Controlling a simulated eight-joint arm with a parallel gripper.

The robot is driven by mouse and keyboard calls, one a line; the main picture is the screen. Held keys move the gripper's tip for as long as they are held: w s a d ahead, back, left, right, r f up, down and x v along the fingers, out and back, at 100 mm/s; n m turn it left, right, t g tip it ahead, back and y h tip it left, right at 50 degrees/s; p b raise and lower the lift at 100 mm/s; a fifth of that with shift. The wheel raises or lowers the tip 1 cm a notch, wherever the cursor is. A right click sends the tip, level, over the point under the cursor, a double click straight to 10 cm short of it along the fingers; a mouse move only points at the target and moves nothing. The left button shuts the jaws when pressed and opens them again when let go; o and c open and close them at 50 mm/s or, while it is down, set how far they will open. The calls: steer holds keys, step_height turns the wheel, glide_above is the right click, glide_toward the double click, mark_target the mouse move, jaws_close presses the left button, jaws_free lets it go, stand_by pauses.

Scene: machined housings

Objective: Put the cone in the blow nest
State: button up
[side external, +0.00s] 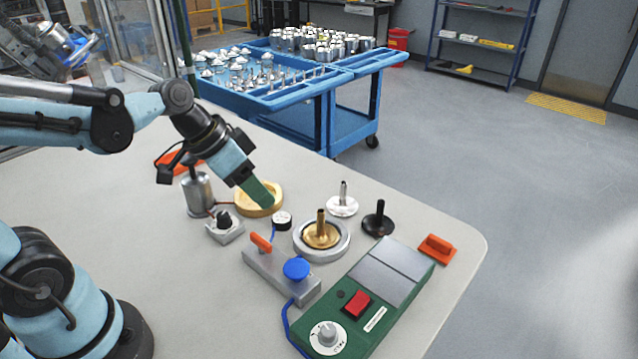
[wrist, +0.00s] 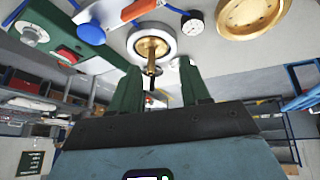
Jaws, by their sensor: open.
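A brass cone-like piece with an upright stem (side external: 320,237) sits inside a silver ring-shaped nest (side external: 340,248) on the table. In the wrist view the brass piece (wrist: 153,47) and the pale nest ring (wrist: 133,38) lie beyond the fingers. Silver (side external: 342,207) and black (side external: 378,224) stemmed pieces stand behind and to the right. Which piece is the task's cone, and which holder the blow nest, is not marked. My gripper (side external: 268,204) has green fingers, open and empty. In the side view it overlaps a brass dish (side external: 248,205), left of the nest. Its fingers show in the wrist view (wrist: 160,80).
A grey clamp block with a blue knob (side external: 296,268) and a green control box (side external: 365,310) stand in front. A small gauge (side external: 282,220), a metal cylinder (side external: 197,195) and an orange part (side external: 438,248) are nearby. Blue carts (side external: 300,90) stand behind the table.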

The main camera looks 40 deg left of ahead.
steer(key=shift+s+a+r+n+t+y, duration=0.25)
steer(key=shift+s+n+t+y, duration=0.1)
steer(key=shift+s+n+y, duration=0.15)
steer(key=shift+s+a+r+n+t+y, duration=0.2)
steer(key=shift+s+n+t+y, duration=0.1)
steer(key=shift+s+n+y, duration=0.25)
steer(key=shift+s+a+r+n+t+y, duration=0.15)
steer(key=shift+s+r+n+t+y, duration=0.15)
steer(key=shift+n, duration=0.35)
